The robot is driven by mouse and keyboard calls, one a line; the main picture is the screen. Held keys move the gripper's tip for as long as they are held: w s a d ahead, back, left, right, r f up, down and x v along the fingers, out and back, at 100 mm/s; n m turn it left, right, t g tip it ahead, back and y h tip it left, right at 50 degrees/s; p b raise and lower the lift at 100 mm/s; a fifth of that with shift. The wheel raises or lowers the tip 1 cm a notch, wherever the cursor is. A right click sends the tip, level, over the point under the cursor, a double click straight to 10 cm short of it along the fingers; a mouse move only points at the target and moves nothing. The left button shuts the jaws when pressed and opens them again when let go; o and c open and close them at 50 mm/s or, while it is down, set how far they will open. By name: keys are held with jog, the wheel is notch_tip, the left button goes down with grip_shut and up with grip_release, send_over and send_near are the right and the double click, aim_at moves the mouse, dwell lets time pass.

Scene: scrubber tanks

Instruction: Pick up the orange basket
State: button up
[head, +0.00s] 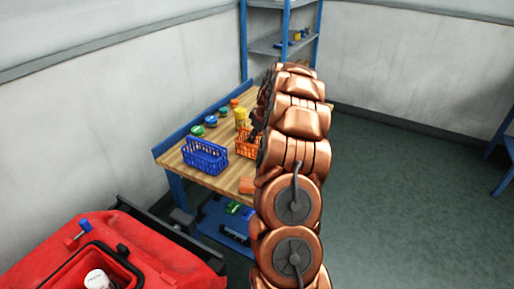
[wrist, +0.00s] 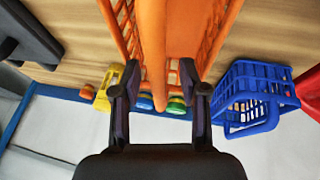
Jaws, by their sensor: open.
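The orange basket (head: 243,143) stands on the wooden workbench, partly hidden behind my copper arm in the head view. In the wrist view the orange basket (wrist: 202,30) fills the top middle, with its handle (wrist: 152,45) running down between my fingers. My gripper (wrist: 160,72) is open, with one dark fingertip on each side of the handle. A gap shows between the handle and each finger. In the head view my gripper is mostly hidden by the arm.
A blue basket (head: 205,156) stands beside the orange one; it also shows in the wrist view (wrist: 250,95). A yellow container (head: 240,117) and several small coloured jars line the bench's back edge. A red machine (head: 150,250) is at front left. Open floor (head: 410,190) lies at right.

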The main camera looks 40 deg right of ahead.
jog(key=shift+c, duration=0.3)
grip_shut()
jog(key=shift+r+p, duration=0.2)
jog(key=shift+p, duration=0.1)
dwell(0.3)
